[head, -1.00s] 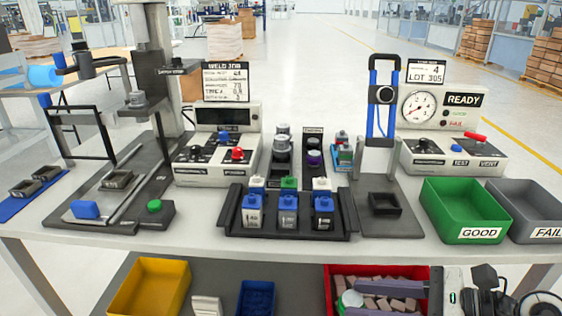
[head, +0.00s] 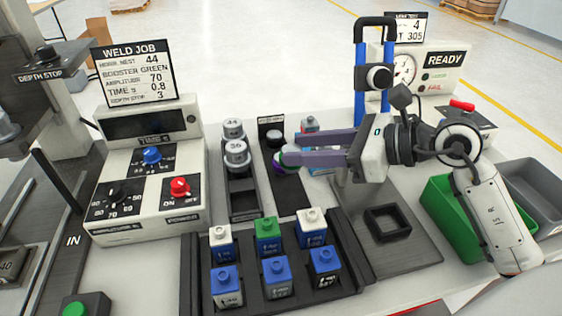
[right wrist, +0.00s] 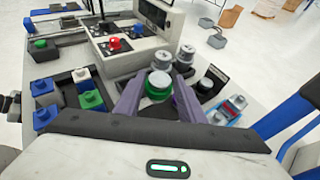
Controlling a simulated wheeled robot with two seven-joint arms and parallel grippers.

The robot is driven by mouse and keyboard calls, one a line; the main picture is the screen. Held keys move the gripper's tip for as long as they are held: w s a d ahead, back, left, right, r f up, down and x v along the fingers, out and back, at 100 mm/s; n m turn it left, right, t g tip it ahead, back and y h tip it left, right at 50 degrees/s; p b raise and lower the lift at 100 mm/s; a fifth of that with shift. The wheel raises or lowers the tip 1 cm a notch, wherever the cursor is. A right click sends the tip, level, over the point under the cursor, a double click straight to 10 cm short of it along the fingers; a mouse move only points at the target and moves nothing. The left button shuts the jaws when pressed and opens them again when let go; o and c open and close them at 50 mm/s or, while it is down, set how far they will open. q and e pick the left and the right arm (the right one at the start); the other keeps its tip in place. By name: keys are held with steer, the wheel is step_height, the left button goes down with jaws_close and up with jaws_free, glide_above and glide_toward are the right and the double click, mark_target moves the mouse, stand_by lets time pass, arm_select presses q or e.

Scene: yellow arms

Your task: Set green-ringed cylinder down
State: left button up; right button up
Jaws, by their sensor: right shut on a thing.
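My right gripper (head: 284,149) reaches in from the right in the head view, its purple fingers over the slots behind the block tray. In the right wrist view it is shut on the green-ringed cylinder (right wrist: 158,90), a silver-topped piece with a bright green band, held upright between the fingers. In the head view the fingers partly hide the cylinder. The dark booster rack (head: 291,199) is below and around it; whether the cylinder touches the rack cannot be told. Beside it is a rack (head: 244,205) with grey cylinders marked 44 and 36. My left gripper is out of view.
The tray (head: 197,275) of blue, white and green-capped blocks stands in front. The weld control box (head: 150,200) is on the left. A black square nest (head: 388,222) and blue-framed press (head: 361,80) are on the right, with the green bin (head: 440,205) beyond.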

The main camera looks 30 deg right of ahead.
mark_target(299, 170)
steer(key=f, duration=0.4)
steer(key=shift+s+f, duration=0.25)
steer(key=shift+s, duration=0.05)
steer(key=shift+f+b, duration=0.45)
steer(key=shift+f, duration=1.9)
steer(key=o, duration=1.1)
steer(key=shift+o, duration=0.2)
steer(key=shift+r, duration=0.2)
steer(key=b+v, duration=0.1)
steer(key=v, duration=1.1)
steer(key=shift+r, duration=0.15)
steer(key=shift+w, duration=0.1)
